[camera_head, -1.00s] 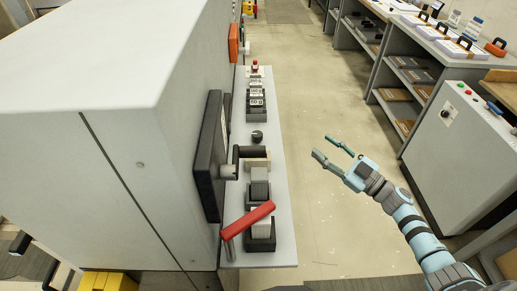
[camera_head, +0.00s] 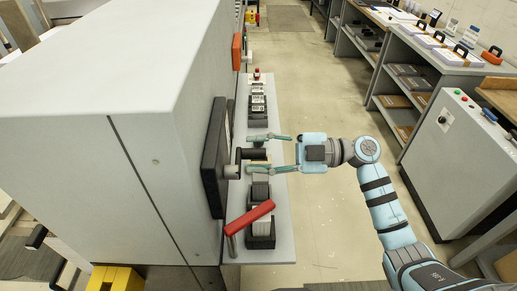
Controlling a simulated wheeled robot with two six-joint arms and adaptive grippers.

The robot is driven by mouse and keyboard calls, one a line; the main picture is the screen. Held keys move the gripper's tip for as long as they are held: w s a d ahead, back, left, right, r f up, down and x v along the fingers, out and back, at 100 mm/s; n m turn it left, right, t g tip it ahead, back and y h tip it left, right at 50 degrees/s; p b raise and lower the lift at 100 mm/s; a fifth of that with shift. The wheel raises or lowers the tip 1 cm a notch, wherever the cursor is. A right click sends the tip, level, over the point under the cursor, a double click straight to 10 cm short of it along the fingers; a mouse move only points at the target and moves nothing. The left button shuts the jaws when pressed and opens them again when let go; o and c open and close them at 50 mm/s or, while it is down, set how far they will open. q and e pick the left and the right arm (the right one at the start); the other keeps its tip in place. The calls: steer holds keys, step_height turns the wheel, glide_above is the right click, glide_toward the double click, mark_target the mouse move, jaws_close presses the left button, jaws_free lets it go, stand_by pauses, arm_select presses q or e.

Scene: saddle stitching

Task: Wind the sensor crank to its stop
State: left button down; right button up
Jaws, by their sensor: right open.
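A crank with a black grip (camera_head: 252,154) and a grey hub (camera_head: 231,172) sticks out from a dark panel (camera_head: 213,160) on the side of the large grey machine. My right gripper (camera_head: 250,152) is open and reaches in from the right. One finger lies on the far side of the black grip and the other on the near side. I cannot tell whether either finger touches the grip. My left gripper is not in view.
A narrow grey shelf (camera_head: 283,220) runs along the machine, with black-and-white blocks on it and a red lever (camera_head: 250,217) nearer. A red button (camera_head: 257,73) stands at the far end. A grey control cabinet (camera_head: 450,165) is at the right. The aisle floor (camera_head: 320,95) between is clear.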

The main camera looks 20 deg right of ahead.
steer(key=shift+s+d, duration=0.1)
steer(key=shift+s, duration=0.1)
steer(key=shift+w+d+f, duration=0.1)
steer(key=shift+w, duration=0.1)
steer(key=c, duration=0.5)
jaws_close()
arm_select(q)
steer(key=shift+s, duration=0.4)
